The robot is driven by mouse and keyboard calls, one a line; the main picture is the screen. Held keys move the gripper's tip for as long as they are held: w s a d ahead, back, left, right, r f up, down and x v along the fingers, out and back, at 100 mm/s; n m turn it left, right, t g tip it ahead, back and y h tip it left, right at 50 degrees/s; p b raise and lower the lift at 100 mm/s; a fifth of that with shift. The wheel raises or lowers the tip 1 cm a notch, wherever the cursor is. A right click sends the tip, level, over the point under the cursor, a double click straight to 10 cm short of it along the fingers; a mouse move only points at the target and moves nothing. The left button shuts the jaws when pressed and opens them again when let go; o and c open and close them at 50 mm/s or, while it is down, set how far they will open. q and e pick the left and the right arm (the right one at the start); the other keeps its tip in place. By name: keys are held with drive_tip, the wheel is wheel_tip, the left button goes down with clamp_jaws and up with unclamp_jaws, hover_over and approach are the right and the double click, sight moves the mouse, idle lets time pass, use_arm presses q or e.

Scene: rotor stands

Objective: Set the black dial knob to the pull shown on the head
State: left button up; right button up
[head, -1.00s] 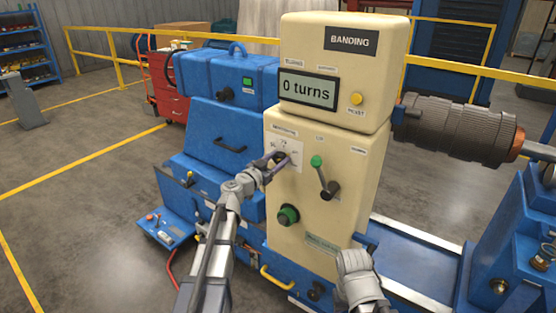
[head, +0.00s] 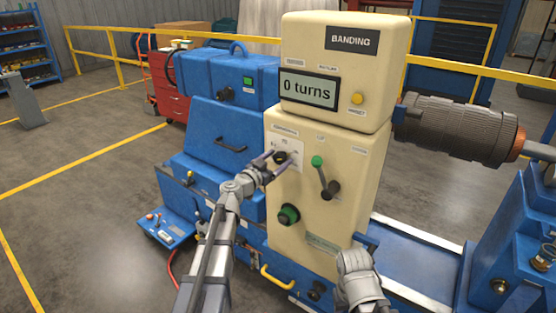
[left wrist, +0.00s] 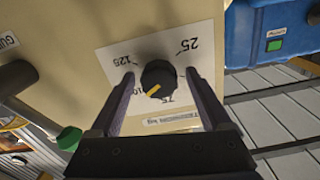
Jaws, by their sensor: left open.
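The black dial knob (left wrist: 158,76) has a yellow pointer line and sits on a white scale plate (left wrist: 120,57) on the cream cabinet (head: 310,215). In the left wrist view the pointer aims to the lower left, near a partly hidden mark starting "10". Marks 25 and 75 also show. My left gripper (head: 274,157) is open, its fingers on either side of the knob, with gaps visible in the left wrist view (left wrist: 160,90). The head (head: 340,75) has a display (head: 308,89) reading "0 turns"; no pull value is legible. My right arm shows at the bottom, without visible fingers.
A green-tipped lever (head: 322,175) and a green knob (head: 289,214) are right of and below the dial. A yellow button (head: 357,98) is on the head.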

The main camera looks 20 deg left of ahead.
use_arm(q)
drive_tip(key=v, duration=0.7)
drive_tip(key=shift+s, duration=0.2)
drive_tip(key=s+d+f+m+g+h, duration=0.1)
drive_tip(key=s+d+f+g, duration=0.55)
drive_tip(key=d, duration=0.45)
drive_tip(key=s+d+f+m+g+h, duration=0.1)
drive_tip(key=s+d+f+g, duration=0.4)
drive_tip(key=s+d+f, duration=0.45)
drive_tip(key=s+a+f+n+g+y, duration=0.1)
drive_tip(key=s+f+n+g+y, duration=0.3)
drive_tip(key=s+y, duration=0.5)
drive_tip(key=s+f+g, duration=0.1)
drive_tip(key=s+g, duration=0.1)
drive_tip(key=s, duration=0.2)
drive_tip(key=shift+a+f+y, duration=0.15)
drive_tip(key=shift+f+y, duration=0.15)
drive_tip(key=shift+f, duration=0.1)
drive_tip(key=shift+s, duration=0.1)
